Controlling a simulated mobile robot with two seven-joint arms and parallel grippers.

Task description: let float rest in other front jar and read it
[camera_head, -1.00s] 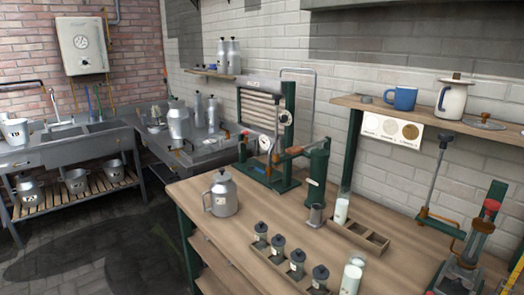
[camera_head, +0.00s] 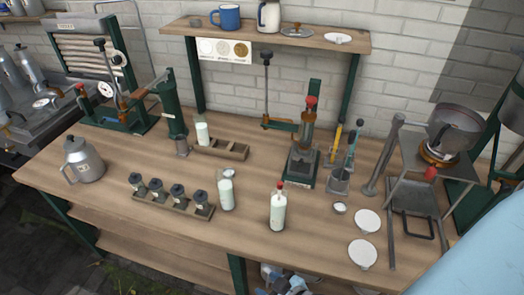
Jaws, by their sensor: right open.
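Two milk-filled glass jars stand near the table's front: the left front jar (camera_head: 226,193) has a pale round top, and the right front jar (camera_head: 278,212) has a narrow neck with a small red tip (camera_head: 279,185). I cannot tell if that red tip is the float or a cap, and no scale is readable. A third milk-filled jar (camera_head: 202,133) stands at the wooden rack behind. My right gripper (camera_head: 285,277) is low at the bottom edge, in front of the table, partly cut off, open and apart from the jars. My left gripper is not in view.
Small lidded dark cans stand in a wooden holder (camera_head: 174,207) on the left, near a metal jug (camera_head: 83,160). A green stand (camera_head: 301,165) and a tool cup (camera_head: 340,180) are behind the jars. White discs (camera_head: 364,237) lie front right, beside a metal frame (camera_head: 413,200).

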